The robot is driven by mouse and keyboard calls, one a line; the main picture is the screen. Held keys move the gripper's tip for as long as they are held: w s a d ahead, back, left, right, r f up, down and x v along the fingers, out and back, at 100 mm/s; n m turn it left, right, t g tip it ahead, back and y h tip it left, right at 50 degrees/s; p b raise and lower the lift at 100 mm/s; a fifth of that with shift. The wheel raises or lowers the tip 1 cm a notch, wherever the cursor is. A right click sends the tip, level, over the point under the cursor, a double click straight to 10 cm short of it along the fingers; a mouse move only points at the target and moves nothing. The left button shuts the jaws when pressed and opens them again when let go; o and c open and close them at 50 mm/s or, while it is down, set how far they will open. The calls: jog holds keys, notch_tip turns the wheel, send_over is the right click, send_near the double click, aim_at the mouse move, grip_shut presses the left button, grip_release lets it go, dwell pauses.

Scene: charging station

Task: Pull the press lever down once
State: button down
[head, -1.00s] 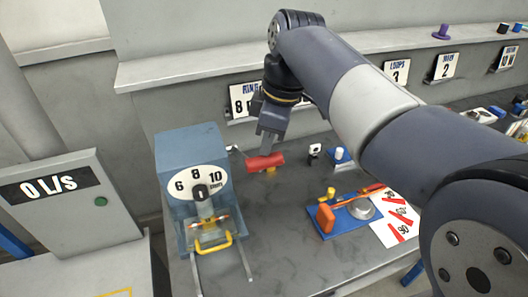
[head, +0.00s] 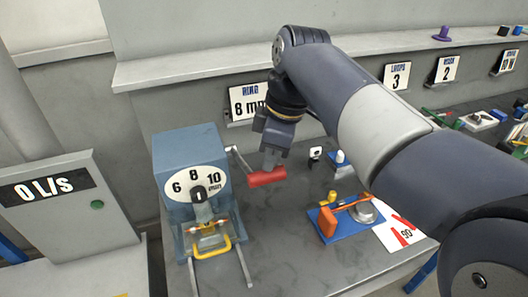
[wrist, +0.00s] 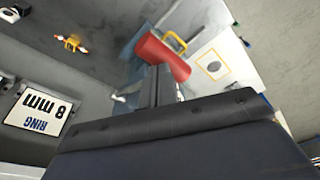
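The press is a blue box (head: 188,150) with a dial marked 6, 8 and 10 on its front. Its lever is a thin grey arm (head: 238,158) on the right side, ending in a red cylindrical handle (head: 266,178). My gripper (head: 270,162) points down at the handle from above, and its fingertips appear to touch it. In the wrist view the red handle (wrist: 163,57) lies across the ends of my fingers (wrist: 158,85). The fingers look close together, with the handle beyond their tips rather than between them. The exact contact is partly hidden.
A yellow drawer handle (head: 213,246) juts from the press front. To the right, a blue base with an orange lever (head: 345,212) and small parts stand on the grey bench. A "RING 8 mm" sign (head: 249,101) is on the wall behind. Bare bench lies in front of the handle.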

aim_at(273, 175)
jog(key=shift+s+d+f+b, duration=0.1)
jog(key=shift+s+f+b, duration=0.2)
jog(key=shift+f, duration=0.35)
jog(key=shift+s+d+f+b, duration=0.1)
jog(key=shift+s+f+b, duration=0.1)
jog(key=shift+f+b, duration=0.35)
jog(key=shift+s+f+b, duration=0.15)
jog(key=shift+f+b, duration=0.3)
jog(key=shift+f, duration=0.35)
jog(key=shift+s+f+b, duration=0.2)
jog(key=shift+f+b, duration=0.7)
jog(key=shift+f, duration=0.2)
jog(key=shift+f, duration=0.1)
